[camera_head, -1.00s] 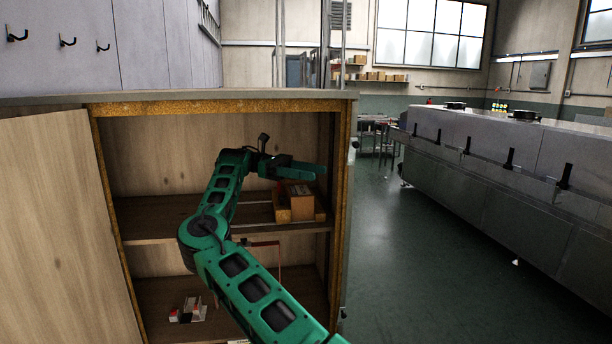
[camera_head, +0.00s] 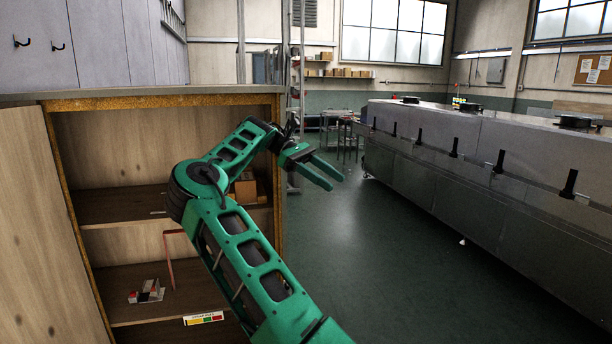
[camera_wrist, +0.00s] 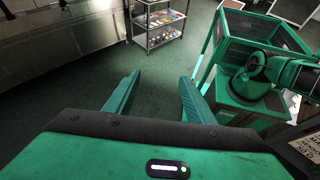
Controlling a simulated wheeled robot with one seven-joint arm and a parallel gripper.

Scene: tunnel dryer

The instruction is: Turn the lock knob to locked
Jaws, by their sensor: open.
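I cannot make out a lock knob in either view. The wooden cabinet (camera_head: 160,102) stands at the left of the head view with its door (camera_head: 35,210) swung open. My gripper (camera_head: 336,182) is open and empty, in the air to the right of the cabinet's right edge, over the floor aisle. In the wrist view my gripper (camera_wrist: 159,77) shows two parted fingers with only green floor between them. My arm hides part of the cabinet's inside and right side.
The long grey dryer (camera_head: 430,160) with black handles lines the right side. In the cabinet are a cardboard box (camera_head: 245,190), a red and white item (camera_head: 147,292) and a coloured label strip (camera_head: 203,319). A rack (camera_wrist: 158,40) stands beyond the gripper. The aisle floor (camera_head: 350,250) is clear.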

